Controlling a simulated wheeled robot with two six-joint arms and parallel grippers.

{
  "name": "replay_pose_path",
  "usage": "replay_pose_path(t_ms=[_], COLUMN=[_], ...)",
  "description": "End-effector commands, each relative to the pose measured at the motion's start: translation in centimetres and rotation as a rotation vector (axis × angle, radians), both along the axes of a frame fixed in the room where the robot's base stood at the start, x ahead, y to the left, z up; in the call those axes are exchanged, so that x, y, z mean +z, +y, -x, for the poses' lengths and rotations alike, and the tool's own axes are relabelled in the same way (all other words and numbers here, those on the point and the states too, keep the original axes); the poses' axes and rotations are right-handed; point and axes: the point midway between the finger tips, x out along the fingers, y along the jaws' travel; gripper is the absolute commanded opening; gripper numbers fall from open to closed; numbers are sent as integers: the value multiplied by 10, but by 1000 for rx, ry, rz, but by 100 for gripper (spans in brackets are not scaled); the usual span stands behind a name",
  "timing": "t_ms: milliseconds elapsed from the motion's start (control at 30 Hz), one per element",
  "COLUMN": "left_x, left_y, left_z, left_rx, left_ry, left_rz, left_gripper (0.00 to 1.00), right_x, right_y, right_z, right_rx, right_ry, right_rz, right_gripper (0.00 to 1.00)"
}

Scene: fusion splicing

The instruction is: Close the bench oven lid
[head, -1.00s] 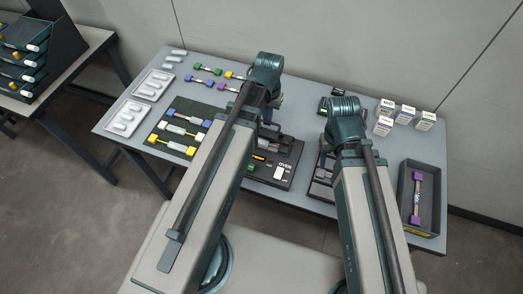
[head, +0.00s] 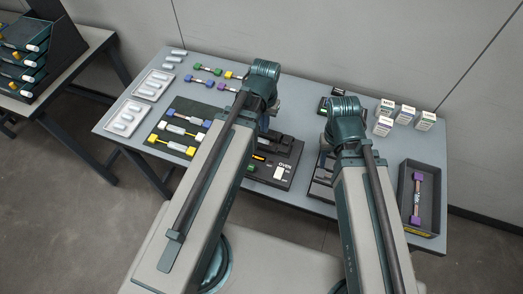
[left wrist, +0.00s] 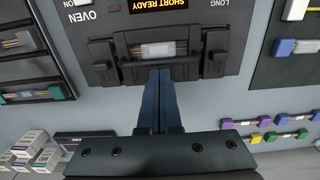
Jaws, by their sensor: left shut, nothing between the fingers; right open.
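The bench oven (head: 287,163) is a dark box with a lit orange display, behind my left arm in the head view. The left wrist view shows the oven (left wrist: 100,33) upside down, with the display reading SHORT READY. A splice with a pale sleeve (left wrist: 158,50) lies visible in its slot, uncovered. My left gripper (left wrist: 159,76) is shut and empty, its fingertips at the oven's slot-side edge, in front of the sleeve. I cannot tell whether they touch.
Left of the oven, a dark mat (head: 205,111) holds several splices with coloured ends. Small white boxes (head: 405,112) stand at the back right. A dark tray (head: 432,171) with a purple-ended piece lies at the right edge. My right arm stands over another dark device.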

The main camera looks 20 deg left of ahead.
Motion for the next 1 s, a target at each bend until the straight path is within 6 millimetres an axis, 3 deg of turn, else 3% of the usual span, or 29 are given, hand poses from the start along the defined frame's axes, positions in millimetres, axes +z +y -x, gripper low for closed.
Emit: replay_pose_path(t_ms=[267,1000], left_x=[9,71], left_y=[0,-1], left_z=[-2,-12], left_rx=[0,0], left_ry=[0,0], left_rz=[0,0], left_gripper=[0,0], right_x=[10,71], right_y=[0,0], right_z=[0,0], right_rx=[0,0], right_ry=[0,0], right_rz=[0,0], right_gripper=[49,49])
